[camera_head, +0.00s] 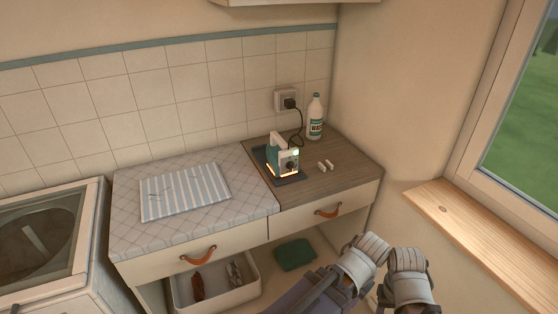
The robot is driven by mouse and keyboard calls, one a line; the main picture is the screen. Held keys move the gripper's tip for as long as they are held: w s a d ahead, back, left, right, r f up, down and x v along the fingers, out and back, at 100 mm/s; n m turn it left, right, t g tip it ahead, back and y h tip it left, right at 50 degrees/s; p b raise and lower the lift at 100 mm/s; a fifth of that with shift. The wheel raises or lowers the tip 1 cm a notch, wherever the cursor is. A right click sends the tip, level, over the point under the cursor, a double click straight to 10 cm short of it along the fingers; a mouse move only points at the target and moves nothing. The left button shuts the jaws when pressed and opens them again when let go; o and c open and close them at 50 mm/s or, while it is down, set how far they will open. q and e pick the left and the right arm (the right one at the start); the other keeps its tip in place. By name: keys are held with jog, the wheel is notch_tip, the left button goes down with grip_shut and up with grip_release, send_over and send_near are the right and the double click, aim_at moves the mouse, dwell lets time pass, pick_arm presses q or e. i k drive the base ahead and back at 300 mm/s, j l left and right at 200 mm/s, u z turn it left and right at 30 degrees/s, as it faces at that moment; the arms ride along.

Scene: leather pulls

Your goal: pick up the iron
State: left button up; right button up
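The iron (287,161) is teal and pale, with a handle on top, a lit green light and an orange glow low on its near side. It stands on a dark pad (292,182) on the brown wooden worktop. Its black cord runs up to a wall socket (286,100). My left gripper (366,250) and my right gripper (407,268) are side by side at the lower right, in front of the cabinet and apart from the iron. Their fingers cannot be made out clearly, so I cannot tell if they are open or shut.
A white bottle (315,117) and small pale pieces (326,165) stand right of the iron. A striped cloth (185,191) lies on the quilted surface (125,222) at left. Drawers with leather pulls (328,212) are below. A windowsill (480,222) is at right.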

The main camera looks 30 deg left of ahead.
aim_at(277, 149)
jog(key=u, duration=1.3)
jog(key=i+l+u, duration=0.45)
jog(key=i+l, duration=0.1)
